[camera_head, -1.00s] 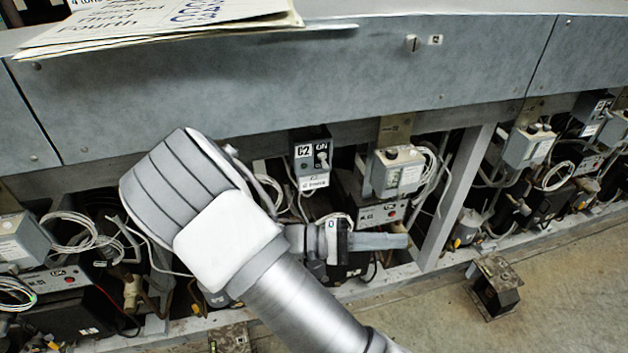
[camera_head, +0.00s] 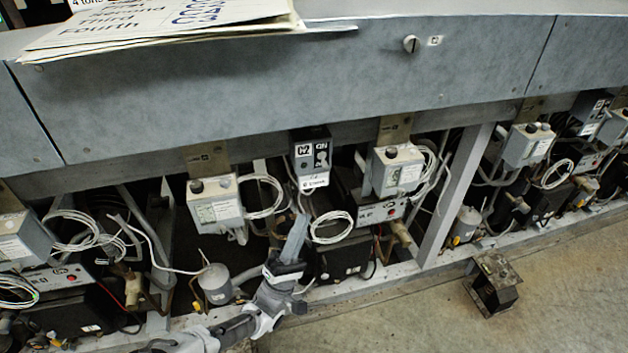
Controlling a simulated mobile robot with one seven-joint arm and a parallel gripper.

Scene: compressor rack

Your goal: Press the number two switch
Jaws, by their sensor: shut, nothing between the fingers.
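The number two switch is a small dark box marked "C2" and "ON" (camera_head: 311,158), mounted under the long grey panel near the middle of the view. A white label hangs at its lower end. My gripper (camera_head: 301,219) is shut and empty, with its fingers pointing up. Its tips are below the switch box in the picture, apart from the white label. I cannot tell how far in depth the tips are from the box.
A grey control box (camera_head: 398,170) is right of the switch, and another (camera_head: 215,203) is at left. Looped white cables (camera_head: 331,227) lie near my fingers. A slanted grey post (camera_head: 452,196) stands at right. Papers (camera_head: 160,27) lie on top.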

